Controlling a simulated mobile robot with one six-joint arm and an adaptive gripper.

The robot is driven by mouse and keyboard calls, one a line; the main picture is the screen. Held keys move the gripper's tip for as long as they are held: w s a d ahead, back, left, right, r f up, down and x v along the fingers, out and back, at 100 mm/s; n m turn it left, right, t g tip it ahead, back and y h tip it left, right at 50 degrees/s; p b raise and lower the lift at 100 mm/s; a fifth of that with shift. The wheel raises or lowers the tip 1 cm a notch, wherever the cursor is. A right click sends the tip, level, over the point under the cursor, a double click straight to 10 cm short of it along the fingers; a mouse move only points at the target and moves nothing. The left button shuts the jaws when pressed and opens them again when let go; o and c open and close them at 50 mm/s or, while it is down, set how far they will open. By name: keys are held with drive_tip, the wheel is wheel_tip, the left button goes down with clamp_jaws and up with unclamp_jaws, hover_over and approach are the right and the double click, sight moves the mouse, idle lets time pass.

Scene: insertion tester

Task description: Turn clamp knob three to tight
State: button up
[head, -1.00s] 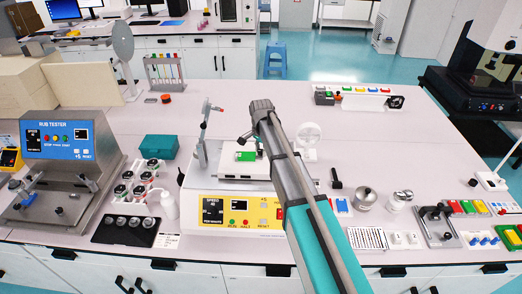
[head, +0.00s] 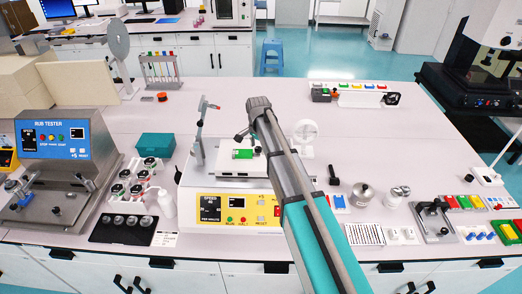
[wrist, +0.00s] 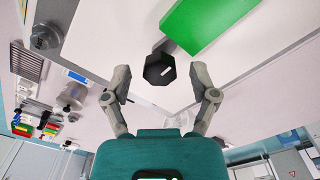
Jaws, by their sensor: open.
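In the wrist view a black faceted knob (wrist: 160,71) with a small white mark lies between the two fingertips of my gripper (wrist: 161,84). The fingers are spread, with a gap on each side of the knob. A green block (wrist: 209,22) lies beside the knob on a pale plate. In the head view the green block (head: 243,154) sits on the tester (head: 188,203) with the yellow panel. My arm reaches over the tester's right part and hides some of it. I cannot tell the knob's number or whether it is tight.
An upright grey post (head: 199,140) stands at the tester's left. A white wheel (head: 305,132) is just right of my arm. A white bottle (head: 166,205), a metal weight (head: 363,195) and a black-handled tool (head: 334,176) stand nearby. The table behind is mostly clear.

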sight(258, 148)
drive_tip(key=shift+n, duration=0.5)
drive_tip(key=n, duration=0.3)
drive_tip(key=shift+n, duration=0.3)
drive_tip(key=n, duration=0.4)
drive_tip(key=shift+n, duration=0.3)
drive_tip(key=n, duration=0.8)
drive_tip(key=shift+n, duration=0.4)
drive_tip(key=shift+r+p, duration=0.35)
drive_tip(key=shift+r, duration=0.05)
wheel_tip(258, 148, up, 13)
drive_tip(key=p, duration=1.3)
drive_tip(key=s+d+f+m+b, duration=0.4)
drive_tip(key=s+d+f+b, duration=0.4)
drive_tip(key=s, duration=0.4)
drive_tip(key=s+d+f+m+b, duration=0.4)
drive_tip(key=s+d+f+b, duration=0.5)
drive_tip(key=s, duration=0.4)
drive_tip(key=shift+d+f+b, duration=0.15)
drive_tip(key=shift+f+b, duration=0.5)
